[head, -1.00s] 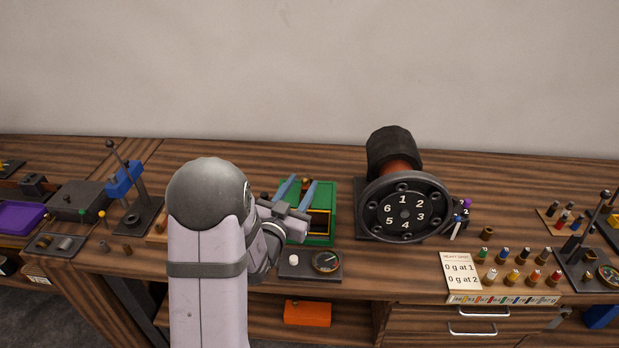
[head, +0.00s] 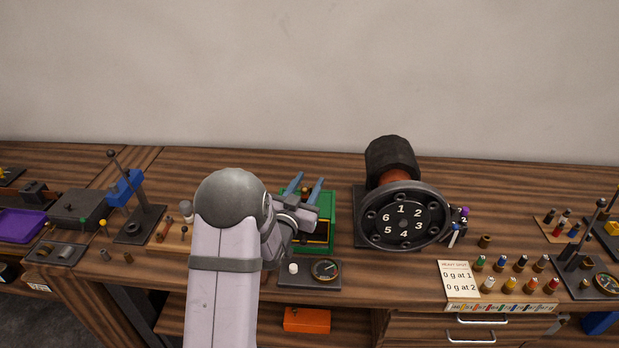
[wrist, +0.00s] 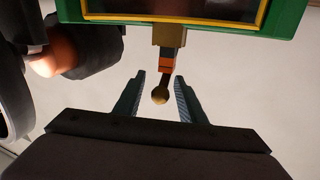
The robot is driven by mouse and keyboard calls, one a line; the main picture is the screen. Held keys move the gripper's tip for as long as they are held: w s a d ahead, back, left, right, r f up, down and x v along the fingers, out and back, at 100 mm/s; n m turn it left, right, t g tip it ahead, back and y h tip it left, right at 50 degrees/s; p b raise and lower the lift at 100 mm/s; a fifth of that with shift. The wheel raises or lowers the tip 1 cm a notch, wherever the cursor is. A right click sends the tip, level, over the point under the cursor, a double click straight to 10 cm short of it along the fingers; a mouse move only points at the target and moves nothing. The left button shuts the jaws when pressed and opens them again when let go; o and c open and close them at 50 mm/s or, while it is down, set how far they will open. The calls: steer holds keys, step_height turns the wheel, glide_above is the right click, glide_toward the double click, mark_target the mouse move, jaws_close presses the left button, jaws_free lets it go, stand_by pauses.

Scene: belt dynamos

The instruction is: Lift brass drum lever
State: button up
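The green-framed box (head: 329,212) stands on the bench behind my arm. It also shows at the top of the wrist view (wrist: 288,22). The drum lever in the wrist view is a short dark stem with an orange band (wrist: 168,65), a brass mount and a round brass knob (wrist: 159,97). My gripper (head: 304,187) reaches over the box, its blue fingers apart. In the wrist view my gripper (wrist: 160,76) has the lever between its open fingers, with gaps on both sides. My arm hides part of the box in the head view.
A large numbered wheel (head: 404,218) with a dark drum stands right of the box. A dial plate (head: 312,275) with a white knob lies in front. A stand with a blue block (head: 126,188) is at left. A card (head: 457,281) and several coloured pegs are at right.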

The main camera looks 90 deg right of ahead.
steer(key=shift+s+d, duration=0.2)
steer(key=shift+d, duration=0.4)
jaws_close()
